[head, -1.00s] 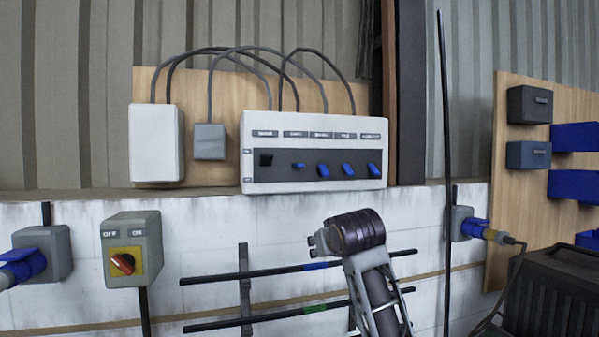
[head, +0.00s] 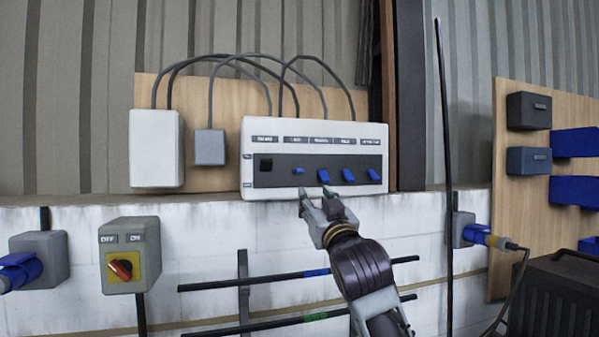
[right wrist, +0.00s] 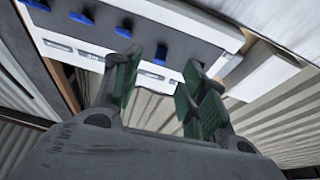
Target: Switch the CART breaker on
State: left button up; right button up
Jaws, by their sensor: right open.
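The white breaker panel (head: 222,180) is mounted on a wooden board. Its dark strip holds a black switch (head: 265,165) at the left and several blue switches. The leftmost blue switch (head: 299,171) looks smaller and set differently from the blue switches (head: 349,175) to its right. Labels run above them, too blurred to read surely, so I cannot tell which is CART. My right gripper (head: 315,191) is open and empty, its fingertips at the panel's lower edge, below the blue switches. In the right wrist view, its green-padded fingers (right wrist: 158,78) point towards the panel (right wrist: 75,47). My left gripper is out of view.
A grey rotary switch box (head: 129,268) with a red knob is on the white wall at lower left. Black horizontal bars (head: 250,281) cross the wall below the panel. A thin black pole (head: 445,130) stands to the right. Cables arch over the panel.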

aim_at(299, 171)
jog(key=shift+s+a+r+t+y, duration=0.1)
jog(key=shift+s+r+t+y, duration=0.1)
jog(key=shift+r, duration=0.15)
jog(key=shift+s+a+r+t+y, duration=0.1)
jog(key=shift+r+t, duration=0.1)
jog(key=shift+r, duration=0.15)
jog(key=shift+w, duration=0.1)
jog(key=shift+p+x, duration=2.45)
jog(key=shift+x, duration=4.4)
jog(key=shift+f, duration=0.1)
grip_shut()
